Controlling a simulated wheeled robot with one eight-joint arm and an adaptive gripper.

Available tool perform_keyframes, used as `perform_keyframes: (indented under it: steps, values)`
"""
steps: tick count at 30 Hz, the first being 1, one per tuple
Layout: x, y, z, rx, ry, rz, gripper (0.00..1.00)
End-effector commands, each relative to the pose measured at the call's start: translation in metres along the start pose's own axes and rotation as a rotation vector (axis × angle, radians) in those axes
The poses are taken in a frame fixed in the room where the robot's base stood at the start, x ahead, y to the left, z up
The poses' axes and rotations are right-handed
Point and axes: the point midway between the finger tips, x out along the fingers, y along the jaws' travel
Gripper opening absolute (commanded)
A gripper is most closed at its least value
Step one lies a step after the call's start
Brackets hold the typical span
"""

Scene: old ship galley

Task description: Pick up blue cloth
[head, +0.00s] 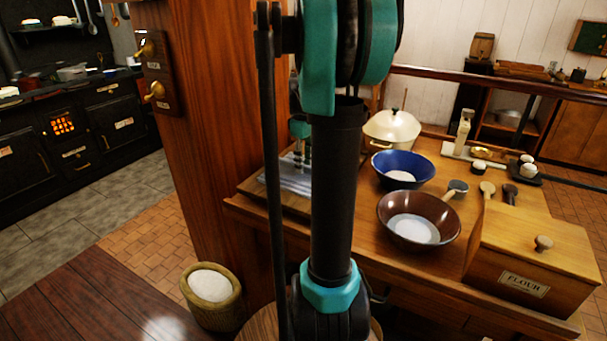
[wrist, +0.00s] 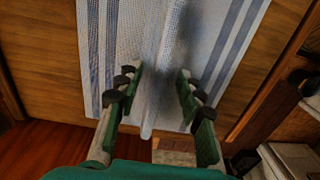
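The blue cloth is white with blue stripes and lies on a wooden board at the left end of the table, in the head view (head: 290,183). My arm hides part of it there. In the wrist view the cloth (wrist: 225,50) fills the upper middle, with a raised fold running down its centre. My gripper (wrist: 159,82) is open, its fingers on either side of that fold with gaps to it. In the head view my gripper (head: 303,160) points down just over the cloth. I cannot tell whether the fingertips touch it.
Right of the cloth stand a lidded cream pot (head: 391,128), a blue bowl (head: 415,165), a brown bowl (head: 445,237) and a flour box (head: 530,250). A wooden post (head: 215,120) rises left of the table. A full basket (head: 212,295) is on the floor.

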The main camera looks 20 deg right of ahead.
Motion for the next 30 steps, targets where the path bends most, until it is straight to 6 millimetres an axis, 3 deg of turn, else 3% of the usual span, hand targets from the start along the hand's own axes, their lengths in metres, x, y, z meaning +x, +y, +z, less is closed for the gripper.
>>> perform_keyframes:
  steps: [6,15,30]
  values:
    - [0.0004,0.0000,-0.0001,0.000,0.000,0.000,0.36]
    - [0.0002,0.0000,-0.0001,0.000,0.000,0.000,0.00]
    - [-0.0051,0.0002,-0.0002,0.000,0.000,0.000,0.00]
